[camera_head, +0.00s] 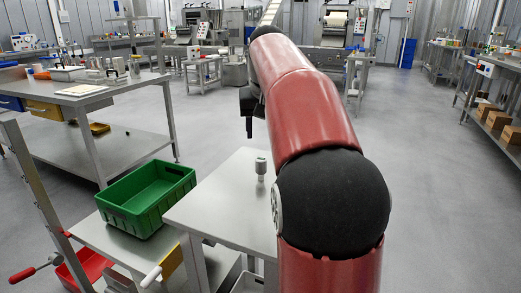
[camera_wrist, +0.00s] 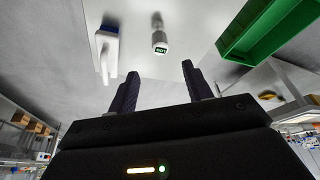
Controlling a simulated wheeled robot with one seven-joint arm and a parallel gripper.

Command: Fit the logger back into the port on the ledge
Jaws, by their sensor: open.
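The logger (camera_head: 261,167), a small upright grey cylinder with a pale and green head, stands on the bare steel table (camera_head: 222,205) near its far edge. In the wrist view the logger (camera_wrist: 159,36) shows its dark display and lies beyond the fingertips, roughly in line with the gap between them. My gripper (camera_wrist: 157,82) is open and empty, apart from the logger. In the head view my gripper (camera_head: 248,122) hangs beyond the table, partly hidden by my arm. I cannot make out the port or its ledge for sure.
A white and blue object (camera_wrist: 107,45) stands beside the logger in the wrist view; my arm seems to hide it in the head view. A green crate (camera_head: 146,198) sits left of the table. A workbench (camera_head: 80,95) stands farther left. Open floor (camera_head: 215,125) lies beyond.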

